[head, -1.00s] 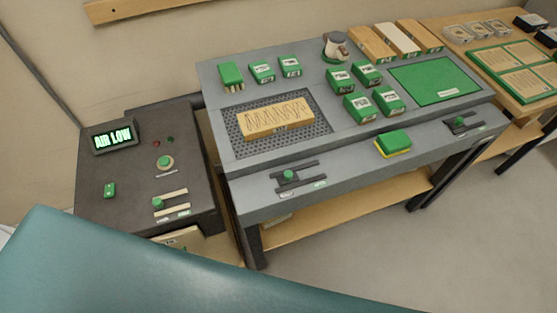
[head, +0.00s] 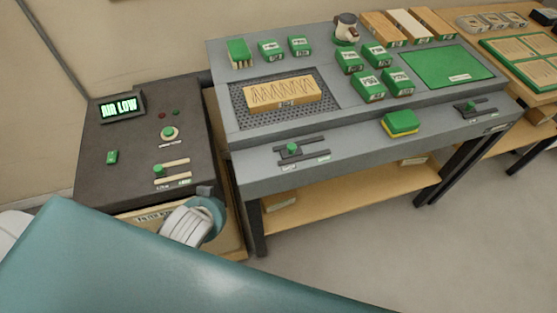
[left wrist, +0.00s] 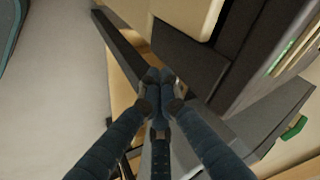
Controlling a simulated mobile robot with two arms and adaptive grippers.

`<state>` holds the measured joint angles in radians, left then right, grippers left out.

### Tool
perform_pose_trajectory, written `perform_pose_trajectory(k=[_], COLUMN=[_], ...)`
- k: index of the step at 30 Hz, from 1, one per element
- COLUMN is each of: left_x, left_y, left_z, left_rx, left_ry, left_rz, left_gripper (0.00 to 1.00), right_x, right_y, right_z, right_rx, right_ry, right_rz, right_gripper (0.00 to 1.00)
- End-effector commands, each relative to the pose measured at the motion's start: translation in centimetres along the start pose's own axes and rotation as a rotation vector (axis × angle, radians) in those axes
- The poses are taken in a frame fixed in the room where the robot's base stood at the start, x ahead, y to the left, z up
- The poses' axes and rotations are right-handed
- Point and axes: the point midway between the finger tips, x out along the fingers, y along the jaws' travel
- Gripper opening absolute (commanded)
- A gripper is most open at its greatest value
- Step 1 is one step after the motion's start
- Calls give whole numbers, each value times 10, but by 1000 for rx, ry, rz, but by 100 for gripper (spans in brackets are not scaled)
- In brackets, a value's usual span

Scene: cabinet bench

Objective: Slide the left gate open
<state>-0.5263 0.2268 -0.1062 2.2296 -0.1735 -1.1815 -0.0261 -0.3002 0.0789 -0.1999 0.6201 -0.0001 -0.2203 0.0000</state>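The left gate slider (head: 291,149) has a green knob on a dark rail, on the front ledge of the grey bench. Its knob stands near the left end of the rail. A similar right slider (head: 470,106) is at the ledge's right end. My left wrist shows low in the head view, in front of the dark console and below and left of the left slider. In the left wrist view my left gripper (left wrist: 159,76) has its fingertips together, with nothing seen between them. It appears apart from the slider. My right gripper is not in view.
The dark console (head: 100,180) at left has an "AIR LOW" screen (head: 119,107) and its own green-knobbed slider (head: 159,170). A green and yellow sponge-like block (head: 401,122) lies on the ledge between the two gate sliders. Green boxes (head: 369,85) stand on the bench top.

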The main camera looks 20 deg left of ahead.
Motion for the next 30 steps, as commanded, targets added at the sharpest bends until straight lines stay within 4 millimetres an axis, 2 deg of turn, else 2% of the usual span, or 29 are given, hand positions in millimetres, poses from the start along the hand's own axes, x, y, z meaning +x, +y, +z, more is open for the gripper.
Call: perform_pose_trajectory(k=[3, 7, 10, 14, 17, 19, 22, 24, 27, 30], left_x=[-32, -62, -63, -81, -107, -134, -176, -203, -228, -235], left_y=[-15, -29, -72, -118, -145, -156, -151, -133, -95, -51], left_z=[-16, -28, -62, -110, -157, -194, -243, -268, -288, -286], left_rx=[-5, -7, 95, 245, 411, 567, 835, 1045, 1371, 1728], left_ry=[36, 68, 185, 346, 498, 619, 797, 913, 1056, 1166], left_rz=[-30, -59, -196, -363, -508, -620, -769, -858, -952, -1003], left_gripper=[0, 0, 0, 0, 0, 0, 0, 0, 0, 0], right_x=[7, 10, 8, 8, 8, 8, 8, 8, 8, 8], right_y=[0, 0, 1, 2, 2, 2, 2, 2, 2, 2], right_z=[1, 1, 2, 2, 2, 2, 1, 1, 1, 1], right_rx=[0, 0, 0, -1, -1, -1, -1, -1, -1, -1], right_ry=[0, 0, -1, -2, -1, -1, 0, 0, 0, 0], right_rz=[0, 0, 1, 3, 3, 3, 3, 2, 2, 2], right_gripper=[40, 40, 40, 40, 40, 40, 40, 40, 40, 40])
